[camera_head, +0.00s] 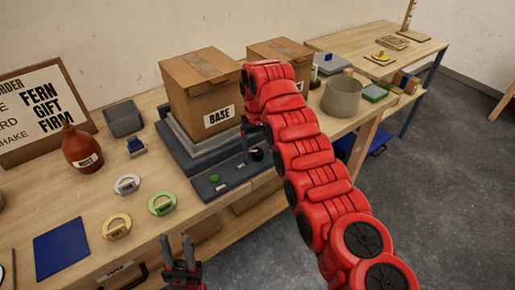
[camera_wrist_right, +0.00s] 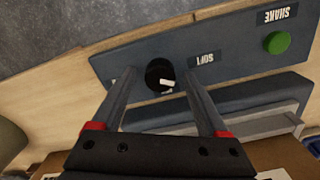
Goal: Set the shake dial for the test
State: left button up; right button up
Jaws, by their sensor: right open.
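The shake dial (camera_wrist_right: 158,71) is a round black knob with a white mark on its lower right side, on a dark control panel (camera_wrist_right: 240,58). A SOFT label (camera_wrist_right: 204,58) is right of it; other labels near it are partly hidden. My right gripper (camera_wrist_right: 158,73) is open, with one finger on each side of the dial; I cannot tell if they touch it. In the head view the dial (camera_head: 257,154) shows beside my red right arm. The green button (camera_wrist_right: 277,43) sits by the SHAKE label (camera_wrist_right: 281,15). My left gripper (camera_head: 175,238) is open and empty at the table's front.
A cardboard box labelled BASE (camera_head: 203,90) stands on the grey machine behind the panel (camera_head: 230,178). My right arm hides part of the table.

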aim_at(257, 151)
jog(key=shift+r, duration=0.15)
jog(key=shift+r, duration=0.25)
notch_tip(257, 151, up, 2)
jog(key=shift+r, duration=0.1)
notch_tip(257, 151, up, 5)
jog(key=p, duration=0.2)
jog(key=shift+p, duration=0.35)
notch_tip(257, 151, up, 10)
jog(key=p, duration=1)
jog(key=shift+f, duration=0.25)
jog(key=shift+f, duration=0.1)
